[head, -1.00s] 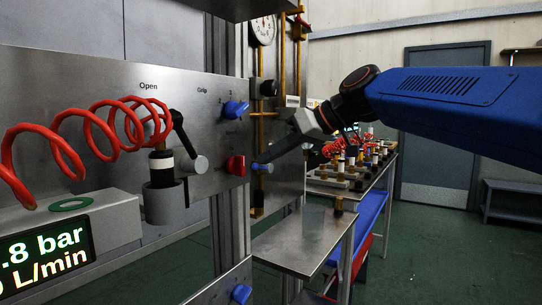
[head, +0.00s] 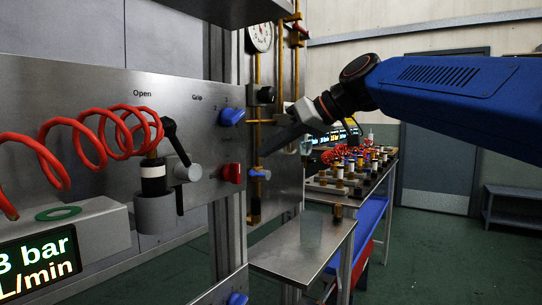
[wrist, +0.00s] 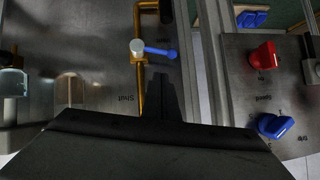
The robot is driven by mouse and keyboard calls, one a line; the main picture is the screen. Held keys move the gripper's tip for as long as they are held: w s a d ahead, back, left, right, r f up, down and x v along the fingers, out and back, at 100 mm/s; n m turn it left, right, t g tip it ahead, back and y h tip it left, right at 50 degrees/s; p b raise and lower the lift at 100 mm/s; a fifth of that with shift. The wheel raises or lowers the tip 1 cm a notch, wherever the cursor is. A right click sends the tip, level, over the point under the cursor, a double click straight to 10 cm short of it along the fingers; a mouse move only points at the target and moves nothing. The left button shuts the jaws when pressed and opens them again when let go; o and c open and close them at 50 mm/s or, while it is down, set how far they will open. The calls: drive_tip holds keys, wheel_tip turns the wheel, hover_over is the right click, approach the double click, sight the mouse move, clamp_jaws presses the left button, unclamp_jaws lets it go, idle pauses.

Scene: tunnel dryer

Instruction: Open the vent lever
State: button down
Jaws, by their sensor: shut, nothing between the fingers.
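A small lever with a blue handle (head: 259,174) sits on a brass pipe at the steel panel. In the wrist view its blue handle (wrist: 162,53) extends sideways from a pale round hub (wrist: 137,48), roughly across the pipe. The word "Shut" is printed near it on the panel. No label in view names it as the vent. My gripper (head: 266,150) is shut and empty, its tip a little above the blue handle in the head view, apparently apart from it. In the wrist view the dark gripper (wrist: 163,82) points at the lever.
Left of the lever, a panel carries a red knob (head: 232,173), a blue knob (head: 232,117) and a black lever (head: 176,145) near an "Open" label. A red coiled hose (head: 95,135) hangs further left. A steel table (head: 305,240) stands below my gripper.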

drive_tip(key=w+r+v, duration=0.1)
drive_tip(key=v, duration=1)
drive_tip(key=shift+s+r, duration=0.1)
